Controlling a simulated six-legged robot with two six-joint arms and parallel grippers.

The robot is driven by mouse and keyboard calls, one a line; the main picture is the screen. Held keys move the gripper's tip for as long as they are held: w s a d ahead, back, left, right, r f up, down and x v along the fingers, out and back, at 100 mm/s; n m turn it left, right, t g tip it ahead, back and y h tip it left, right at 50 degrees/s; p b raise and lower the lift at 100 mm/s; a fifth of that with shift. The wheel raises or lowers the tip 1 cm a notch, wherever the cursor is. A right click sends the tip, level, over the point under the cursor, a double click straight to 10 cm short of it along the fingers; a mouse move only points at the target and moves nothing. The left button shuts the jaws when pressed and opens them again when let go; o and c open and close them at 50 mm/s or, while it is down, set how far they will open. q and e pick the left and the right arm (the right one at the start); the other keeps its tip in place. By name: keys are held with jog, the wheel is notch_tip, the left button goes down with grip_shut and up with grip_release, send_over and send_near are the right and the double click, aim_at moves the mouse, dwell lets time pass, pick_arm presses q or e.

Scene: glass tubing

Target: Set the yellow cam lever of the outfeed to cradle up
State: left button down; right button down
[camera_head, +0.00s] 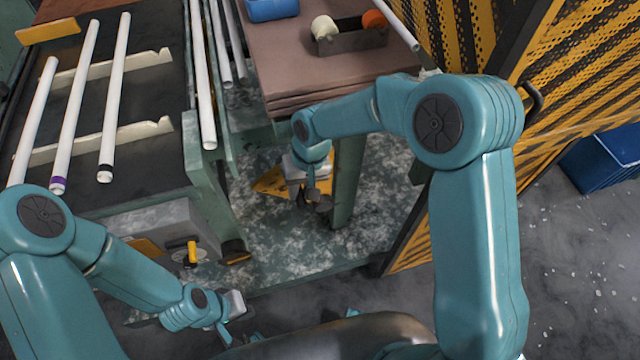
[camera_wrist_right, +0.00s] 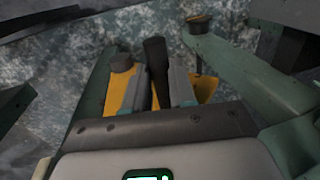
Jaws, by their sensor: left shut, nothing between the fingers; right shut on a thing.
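A yellow lever (camera_head: 192,251) stands roughly upright on a pale round plate, on the front of the grey housing below the tube rack (camera_head: 130,190). Neither gripper touches this lever. My right gripper (camera_head: 313,193) is low between the rack and the brown-topped table. In the right wrist view its fingers (camera_wrist_right: 154,92) are shut on a dark upright bar (camera_wrist_right: 155,62), with yellow surfaces behind and beside them. I cannot tell whether that bar belongs to a lever. My left gripper (camera_head: 222,328) is shut and empty, below the housing near the bottom edge.
Several white tubes (camera_head: 116,92) lie on the rack's notched rails. The brown-topped table (camera_head: 290,60) carries a blue bin (camera_head: 272,8) and a tray with rolls (camera_head: 350,40). A yellow perforated guard (camera_head: 575,75) and a blue crate (camera_head: 605,160) are at the right.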

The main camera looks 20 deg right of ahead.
jog(key=a+f+b, duration=0.3)
jog(key=a, duration=0.3)
jog(key=shift+s+a+f, duration=0.2)
jog(key=shift+a, duration=0.05)
jog(key=shift+f, duration=0.15)
jog(key=c, duration=1.1)
grip_release()
jog(key=shift+a, duration=0.1)
jog(key=shift+o, duration=0.9)
jog(key=shift+w+a, duration=0.15)
jog(key=shift+a, duration=0.2)
jog(key=shift+d, duration=0.2)
jog(key=shift+d, duration=0.15)
